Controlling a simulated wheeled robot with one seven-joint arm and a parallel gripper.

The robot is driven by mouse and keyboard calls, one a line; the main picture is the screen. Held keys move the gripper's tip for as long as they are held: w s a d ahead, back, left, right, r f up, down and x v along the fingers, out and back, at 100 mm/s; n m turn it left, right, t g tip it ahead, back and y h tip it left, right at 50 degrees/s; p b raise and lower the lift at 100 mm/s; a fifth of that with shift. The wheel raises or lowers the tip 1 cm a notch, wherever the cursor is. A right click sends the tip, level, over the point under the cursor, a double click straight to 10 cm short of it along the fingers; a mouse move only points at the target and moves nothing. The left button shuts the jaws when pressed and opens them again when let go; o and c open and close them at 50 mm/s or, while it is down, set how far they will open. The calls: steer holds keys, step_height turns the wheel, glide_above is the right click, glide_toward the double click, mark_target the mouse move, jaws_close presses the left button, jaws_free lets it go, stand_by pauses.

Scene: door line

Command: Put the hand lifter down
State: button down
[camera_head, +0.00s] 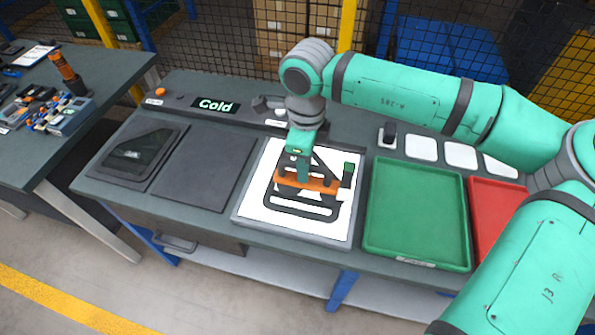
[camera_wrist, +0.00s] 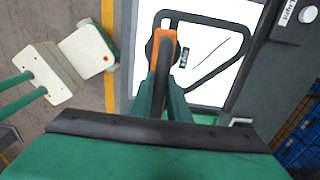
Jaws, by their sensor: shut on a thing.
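The hand lifter (camera_head: 318,184) is an orange bar with dark parts, over the bright white panel (camera_head: 264,207) in the middle of the bench. My gripper (camera_head: 303,178) points down and is shut on the lifter. In the wrist view the lifter's orange end (camera_wrist: 160,40) shows between my fingers (camera_wrist: 166,88). A black door frame (camera_head: 300,212) with a rounded outline lies under the lifter on the white panel; its edge also shows in the wrist view (camera_wrist: 228,20). I cannot tell whether the lifter touches the frame.
A dark pad (camera_head: 203,170) lies left of the panel, and a tray with a dark glazed piece (camera_head: 138,153) is further left. A green tray (camera_head: 417,212) and a red tray (camera_head: 484,204) are on the right. A sign (camera_head: 215,105) reads "Cold". A side table (camera_head: 98,75) holds tools.

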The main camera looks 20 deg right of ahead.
steer(key=shift+w+d+f, duration=0.1)
steer(key=shift+w+f, duration=0.9)
steer(key=shift+f, duration=0.6)
steer(key=shift+w+d+f, duration=0.1)
steer(key=shift+w+f, duration=0.95)
steer(key=shift+f, duration=0.5)
steer(key=shift+w+d+f, duration=0.1)
steer(key=shift+w+f, duration=0.9)
steer(key=shift+f, duration=0.6)
steer(key=shift+f, duration=0.1)
steer(key=c, duration=1.7)
jaws_free()
